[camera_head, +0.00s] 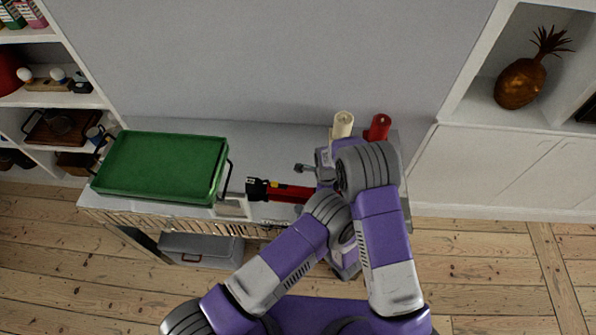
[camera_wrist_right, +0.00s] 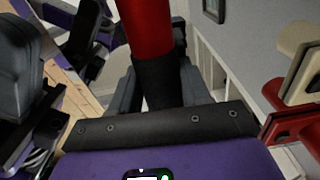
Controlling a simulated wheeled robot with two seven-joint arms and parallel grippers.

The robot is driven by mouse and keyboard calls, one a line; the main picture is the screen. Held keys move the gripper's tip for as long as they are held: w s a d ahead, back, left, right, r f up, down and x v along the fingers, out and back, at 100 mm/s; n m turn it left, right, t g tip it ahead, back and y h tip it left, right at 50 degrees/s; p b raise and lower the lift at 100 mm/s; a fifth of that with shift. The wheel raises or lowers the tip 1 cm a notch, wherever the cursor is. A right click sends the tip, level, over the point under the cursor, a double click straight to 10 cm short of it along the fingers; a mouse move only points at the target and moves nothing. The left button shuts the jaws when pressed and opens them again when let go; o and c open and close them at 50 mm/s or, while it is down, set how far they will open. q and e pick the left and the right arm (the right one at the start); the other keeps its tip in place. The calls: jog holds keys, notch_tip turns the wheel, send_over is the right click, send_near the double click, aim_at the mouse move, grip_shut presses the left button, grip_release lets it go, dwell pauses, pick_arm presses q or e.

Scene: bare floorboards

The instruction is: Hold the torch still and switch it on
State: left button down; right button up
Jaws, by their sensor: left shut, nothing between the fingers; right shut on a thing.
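The torch (camera_head: 285,192) is red with a black end and a small yellow mark. In the head view it lies level above the table, its black end to the left; my arms hide its right part. In the right wrist view a red length of it (camera_wrist_right: 146,25) runs into a black section between the fingers of my right gripper (camera_wrist_right: 160,92), which is shut on it. My left gripper (camera_head: 305,168) is shut and empty, just behind and above the torch in the head view, apparently apart from it. Whether the torch is lit cannot be told.
A green tray (camera_head: 103,188) stands on the left of the table (camera_head: 270,146). A grey box (camera_head: 200,248) lies below. Shelves flank the table.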

jog(key=o, duration=1.3)
